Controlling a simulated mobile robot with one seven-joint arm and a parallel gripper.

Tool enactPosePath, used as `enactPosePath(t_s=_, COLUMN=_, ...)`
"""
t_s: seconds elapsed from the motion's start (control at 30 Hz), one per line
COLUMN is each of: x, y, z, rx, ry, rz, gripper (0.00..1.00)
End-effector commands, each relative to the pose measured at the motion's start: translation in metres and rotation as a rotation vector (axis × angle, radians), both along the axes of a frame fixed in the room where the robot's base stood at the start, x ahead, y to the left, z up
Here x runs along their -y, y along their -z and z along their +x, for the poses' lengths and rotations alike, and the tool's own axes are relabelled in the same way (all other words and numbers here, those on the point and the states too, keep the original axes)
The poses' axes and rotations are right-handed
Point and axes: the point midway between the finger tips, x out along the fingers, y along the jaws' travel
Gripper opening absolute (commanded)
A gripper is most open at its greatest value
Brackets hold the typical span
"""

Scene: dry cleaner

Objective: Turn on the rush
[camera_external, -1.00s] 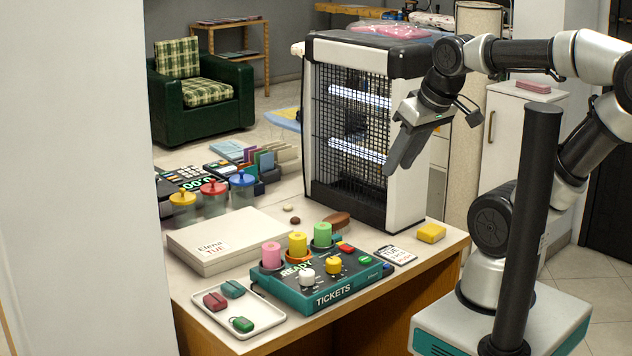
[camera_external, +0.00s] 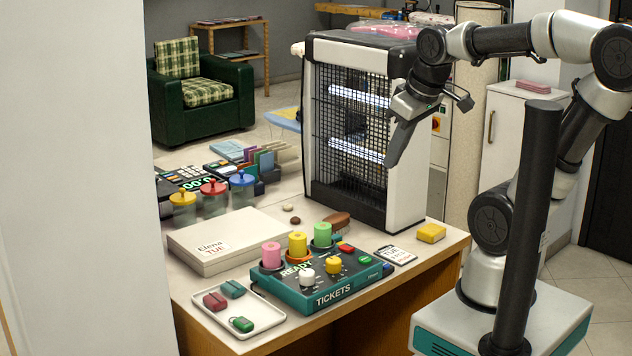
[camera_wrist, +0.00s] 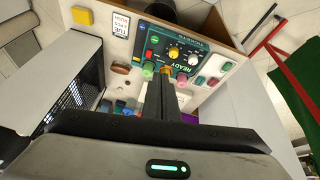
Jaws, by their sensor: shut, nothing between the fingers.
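A teal and dark grey ticket box (camera_external: 322,299) marked "TICKETS" and "READY" sits at the front of the counter. Its sloped top carries a white knob (camera_external: 306,276), a yellow knob (camera_external: 333,265), a red control (camera_external: 346,248) and a green button (camera_external: 365,259). Pink, yellow and green rolls stand along its back. My gripper (camera_external: 391,163) is shut and empty, well above the counter in front of the caged heater. In the wrist view the ticket box (camera_wrist: 157,37) lies beyond my fingers, which hide part of it.
A caged lamp unit (camera_external: 408,195) stands tall behind the box. Lidded jars (camera_external: 242,195) stand farther back.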

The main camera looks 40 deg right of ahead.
Motion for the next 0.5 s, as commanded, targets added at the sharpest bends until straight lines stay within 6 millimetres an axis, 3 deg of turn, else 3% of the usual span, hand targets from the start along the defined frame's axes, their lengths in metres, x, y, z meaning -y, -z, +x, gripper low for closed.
enactPosePath(t_s=0.27, x=0.011, y=0.007, z=0.066, rx=-0.2, ry=-0.442, rz=-0.164, gripper=0.0)
enactPosePath(t_s=0.5, x=0.024, y=0.041, z=0.123, rx=-0.351, ry=-0.868, rz=-0.226, gripper=0.0)
